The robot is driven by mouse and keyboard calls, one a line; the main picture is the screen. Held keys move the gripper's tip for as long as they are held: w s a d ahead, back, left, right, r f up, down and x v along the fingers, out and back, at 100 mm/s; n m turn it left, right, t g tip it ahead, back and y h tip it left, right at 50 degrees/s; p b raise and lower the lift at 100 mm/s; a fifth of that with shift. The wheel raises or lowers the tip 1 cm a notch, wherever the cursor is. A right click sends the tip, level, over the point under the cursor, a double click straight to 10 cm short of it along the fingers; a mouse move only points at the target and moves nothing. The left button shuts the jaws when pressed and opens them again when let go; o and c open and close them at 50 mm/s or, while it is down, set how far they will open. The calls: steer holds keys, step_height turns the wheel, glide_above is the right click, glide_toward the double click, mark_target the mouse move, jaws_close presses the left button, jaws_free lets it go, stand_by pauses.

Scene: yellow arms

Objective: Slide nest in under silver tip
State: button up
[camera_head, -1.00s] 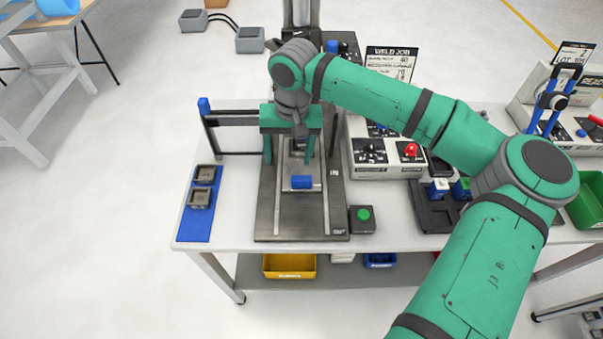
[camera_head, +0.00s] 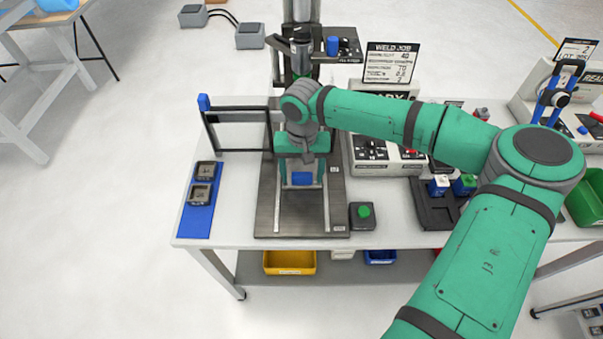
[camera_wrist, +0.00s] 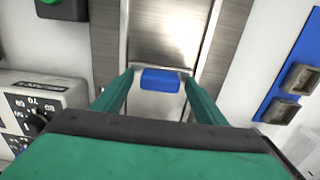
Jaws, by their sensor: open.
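The nest is a silver sliding plate (camera_wrist: 165,35) on a dark-railed base, with a blue handle (camera_head: 302,179) at its near end. The handle also shows in the wrist view (camera_wrist: 163,79). My gripper (camera_wrist: 160,82) is open, with one green finger on each side of the handle. Small gaps seem to remain between fingers and handle. In the head view my gripper (camera_head: 302,182) is low over the base. The grey press head (camera_head: 300,48) stands behind on its column. The silver tip itself cannot be made out; my arm covers that area.
A blue mat (camera_head: 196,222) with two grey square parts lies to the left. A green-button box (camera_head: 362,216) stands right of the base. A control box (camera_head: 372,150) stands behind it. A blue-ended barrier bar (camera_head: 235,112) is at the back left.

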steer(key=shift+f, duration=0.25)
